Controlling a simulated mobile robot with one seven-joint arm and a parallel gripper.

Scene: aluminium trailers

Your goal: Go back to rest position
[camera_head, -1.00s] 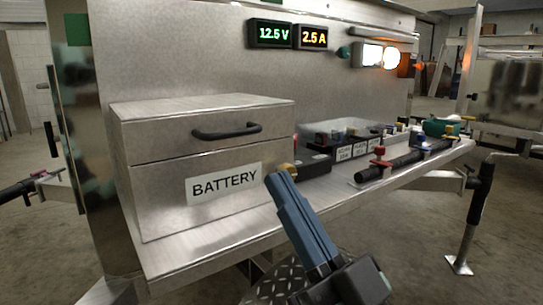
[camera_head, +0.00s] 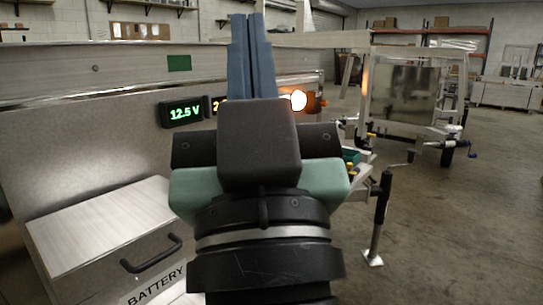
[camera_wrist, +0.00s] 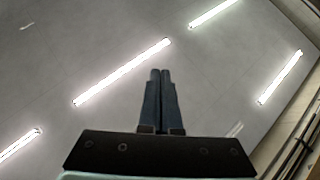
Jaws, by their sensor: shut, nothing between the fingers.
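My gripper (camera_head: 252,50) stands upright in the middle of the head view, its two blue fingers together and pointing up. Nothing is held between them. In the wrist view my gripper (camera_wrist: 160,75) also shows closed fingers, with the ceiling behind them. My gripper and wrist hide part of the trailer's panel and most of the shelf behind.
A metal battery box (camera_head: 105,240) with a black handle (camera_head: 152,253) is at lower left. The voltage display (camera_head: 182,113) and a lit lamp (camera_head: 298,100) are on the panel (camera_head: 90,140). Another trailer (camera_head: 415,95) stands at right. Open floor (camera_head: 460,230) lies at lower right.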

